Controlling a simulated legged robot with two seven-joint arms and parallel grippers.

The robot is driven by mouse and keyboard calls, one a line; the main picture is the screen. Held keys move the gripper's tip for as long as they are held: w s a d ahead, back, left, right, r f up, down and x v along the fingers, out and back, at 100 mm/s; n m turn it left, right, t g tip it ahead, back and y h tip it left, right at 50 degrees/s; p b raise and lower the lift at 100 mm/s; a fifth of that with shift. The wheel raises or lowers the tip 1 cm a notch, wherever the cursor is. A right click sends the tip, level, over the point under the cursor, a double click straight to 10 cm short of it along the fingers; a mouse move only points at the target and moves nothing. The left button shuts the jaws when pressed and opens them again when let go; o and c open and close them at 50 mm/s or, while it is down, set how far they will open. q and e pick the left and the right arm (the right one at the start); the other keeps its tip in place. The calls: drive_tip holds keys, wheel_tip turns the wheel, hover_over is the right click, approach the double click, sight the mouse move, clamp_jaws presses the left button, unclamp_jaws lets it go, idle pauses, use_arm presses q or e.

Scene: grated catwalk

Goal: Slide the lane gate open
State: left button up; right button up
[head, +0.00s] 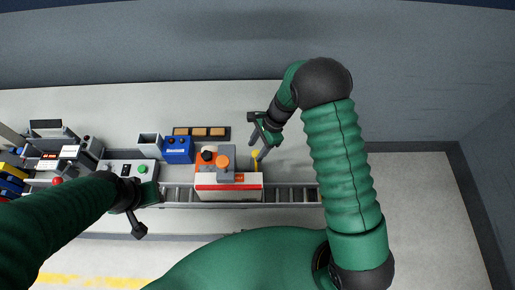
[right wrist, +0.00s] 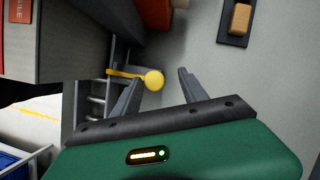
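The lane gate shows as a yellow bar ending in a round yellow knob (right wrist: 154,80), beside the roller lane, in the right wrist view. In the head view the knob (head: 256,154) is a small yellow spot just right of the red-and-white machine. My right gripper (head: 257,150) is open at the knob, and in the right wrist view its fingers (right wrist: 158,84) stand apart on either side of it. I cannot tell whether either finger touches it. My left gripper (head: 146,213) is open and empty over the near left end of the lane.
The roller lane (head: 290,194) runs across the bench. The red-and-white machine (head: 229,181) stands over it. A blue box (head: 178,150), a grey bin (head: 149,145) and a dark tray of brown blocks (head: 201,133) sit behind. The floor at right is clear.

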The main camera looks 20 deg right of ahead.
drive_tip(key=shift+d, duration=0.1)
drive_tip(key=shift+s+d+r, duration=0.1)
drive_tip(key=shift+d+r, duration=0.05)
drive_tip(key=shift+r, duration=0.05)
drive_tip(key=b+v, duration=0.2)
drive_tip(key=v, duration=1.4)
drive_tip(key=shift+w+b, duration=0.25)
drive_tip(key=shift+b, duration=0.05)
drive_tip(key=shift+s, duration=0.1)
idle(4.3)
